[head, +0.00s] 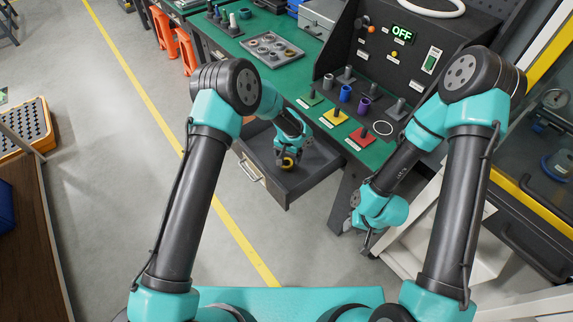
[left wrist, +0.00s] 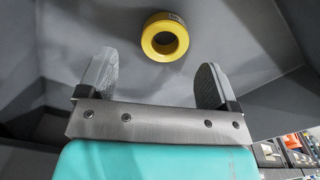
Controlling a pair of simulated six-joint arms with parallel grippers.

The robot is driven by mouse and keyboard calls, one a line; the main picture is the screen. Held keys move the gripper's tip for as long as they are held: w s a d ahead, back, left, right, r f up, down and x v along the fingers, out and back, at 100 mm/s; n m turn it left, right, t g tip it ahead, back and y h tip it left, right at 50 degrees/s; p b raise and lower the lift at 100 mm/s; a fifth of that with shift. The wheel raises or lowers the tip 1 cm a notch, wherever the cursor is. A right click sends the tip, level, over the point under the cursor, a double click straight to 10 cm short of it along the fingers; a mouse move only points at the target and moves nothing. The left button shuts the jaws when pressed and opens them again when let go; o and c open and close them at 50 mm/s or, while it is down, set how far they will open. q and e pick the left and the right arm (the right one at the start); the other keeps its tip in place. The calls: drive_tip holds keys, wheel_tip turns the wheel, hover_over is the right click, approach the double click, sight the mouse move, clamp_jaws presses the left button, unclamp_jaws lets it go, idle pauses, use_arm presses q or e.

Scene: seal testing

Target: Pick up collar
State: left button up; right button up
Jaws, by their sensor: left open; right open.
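A yellow ring-shaped collar (left wrist: 165,37) with dark lettering on its side lies on the grey floor of the open drawer. In the left wrist view it sits beyond the fingertips, centred between them. My left gripper (left wrist: 155,80) is open and empty, and its fingers are apart from the collar. In the head view the left gripper (head: 287,153) reaches down into the drawer (head: 318,178), with the small collar (head: 287,162) just below it, partly covered. My right gripper (head: 367,243) is open and empty, low in front of the bench's right part.
The green workbench (head: 290,68) above the drawer bears a tray of rings (head: 270,50) and several coloured stands with posts, including a yellow one (head: 334,118) and a red one (head: 361,137). A black panel (head: 395,55) reads OFF. The drawer walls surround the left gripper.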

sight(287, 165)
use_arm(q)
drive_tip(key=shift+f, duration=0.1)
drive_tip(key=shift+w+a+f, duration=0.1)
drive_tip(key=shift+w+f, duration=0.05)
drive_tip(key=shift+f, duration=1.1)
drive_tip(key=shift+w+a+f, duration=0.1)
drive_tip(key=shift+w+f, duration=0.05)
drive_tip(key=shift+f, duration=1.1)
drive_tip(key=shift+c, duration=0.4)
drive_tip(key=c, duration=1.1)
drive_tip(key=shift+r, duration=0.15)
wheel_tip(287, 165, up, 10)
drive_tip(key=shift+f, duration=0.1)
